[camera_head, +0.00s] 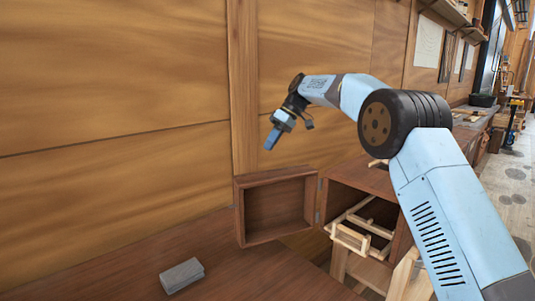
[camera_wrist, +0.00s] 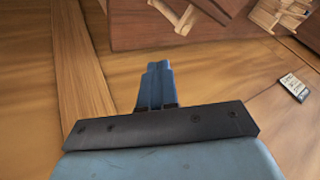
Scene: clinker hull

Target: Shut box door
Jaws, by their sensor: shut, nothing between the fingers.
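Part of the box is hidden behind my arm in the head view.
A grey block (camera_head: 182,275) lies on the brown bench top (camera_head: 110,265) at lower left. A wood-panelled wall (camera_head: 120,120) with an upright post (camera_head: 243,90) rises behind. Pale wooden pieces (camera_head: 352,239) stick out at the box's opening. The air left of my gripper is clear.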

